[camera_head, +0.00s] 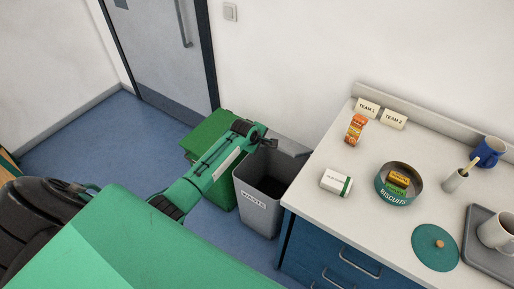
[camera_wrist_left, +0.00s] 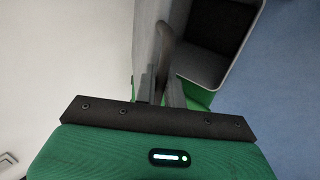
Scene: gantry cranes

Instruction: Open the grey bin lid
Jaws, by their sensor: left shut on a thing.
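The grey bin (camera_head: 259,211), labelled WASTE, stands on the floor at the left end of the counter. Its grey lid (camera_head: 291,147) is raised at the back, and the dark inside of the bin shows. My left gripper (camera_head: 270,144) is at the lid's upper left edge. In the left wrist view the gripper (camera_wrist_left: 161,88) is shut on the lid (camera_wrist_left: 163,48), which shows nearly edge-on beside the open bin (camera_wrist_left: 212,68). The exact contact is partly hidden by the fingers. My right gripper is not in view.
A green bin (camera_head: 206,134) stands just left of the grey one. The white counter (camera_head: 330,215) on the right carries a biscuit tin (camera_head: 384,194), an orange-labelled bottle (camera_head: 355,129), a white box (camera_head: 336,182), a teal lid (camera_head: 422,242) and mugs. Blue floor is clear near the door (camera_head: 165,50).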

